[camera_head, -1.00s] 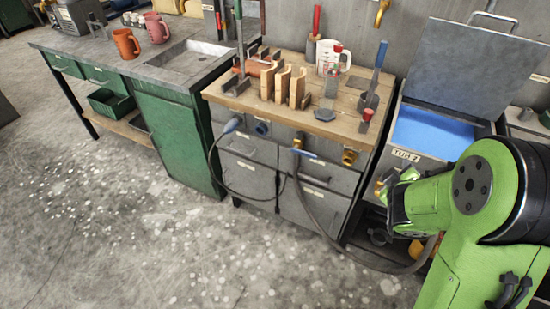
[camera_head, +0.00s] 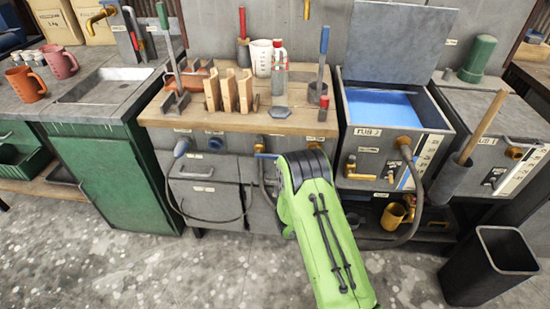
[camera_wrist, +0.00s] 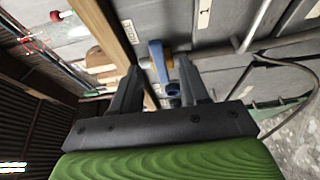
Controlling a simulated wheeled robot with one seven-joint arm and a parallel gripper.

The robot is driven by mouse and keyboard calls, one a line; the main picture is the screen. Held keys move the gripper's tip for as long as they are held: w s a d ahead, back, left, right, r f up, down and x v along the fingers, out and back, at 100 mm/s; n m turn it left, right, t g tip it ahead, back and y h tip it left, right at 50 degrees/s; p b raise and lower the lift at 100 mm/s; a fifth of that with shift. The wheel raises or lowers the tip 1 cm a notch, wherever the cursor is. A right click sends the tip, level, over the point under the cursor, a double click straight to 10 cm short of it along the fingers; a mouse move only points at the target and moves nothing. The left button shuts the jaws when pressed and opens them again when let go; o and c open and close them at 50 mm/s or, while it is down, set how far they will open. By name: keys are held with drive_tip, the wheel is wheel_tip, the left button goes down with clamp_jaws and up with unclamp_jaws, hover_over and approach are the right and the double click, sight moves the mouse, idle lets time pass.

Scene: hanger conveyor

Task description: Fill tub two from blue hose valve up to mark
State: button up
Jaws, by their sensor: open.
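Tub two (camera_head: 440,125), a grey tub labelled TUB 2, stands with its lid raised and blue liquid (camera_head: 378,105) inside. A white scale strip (camera_head: 428,150) and a short blue strip (camera_head: 404,178) show on its front. A dark hose (camera_head: 416,205) runs from a brass fitting at its upper front down behind my arm.
The wooden workbench top (camera_head: 205,118) holds a measuring jug (camera_head: 262,58) and tools. Another hose with a grey end (camera_head: 181,148) hangs at its front. Tub 1 (camera_head: 490,125) and a black bin (camera_head: 487,265) are at right. The floor at front left is clear.

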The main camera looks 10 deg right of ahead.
sight(269, 155)
drive_tip(key=w, duration=0.2)
drive_tip(key=w+p, duration=0.1)
drive_tip(key=w, duration=0.3)
drive_tip(key=shift+w+a+r+p, duration=0.15)
drive_tip(key=shift+w+a+p, duration=0.15)
drive_tip(key=shift+p, duration=0.1)
clamp_jaws()
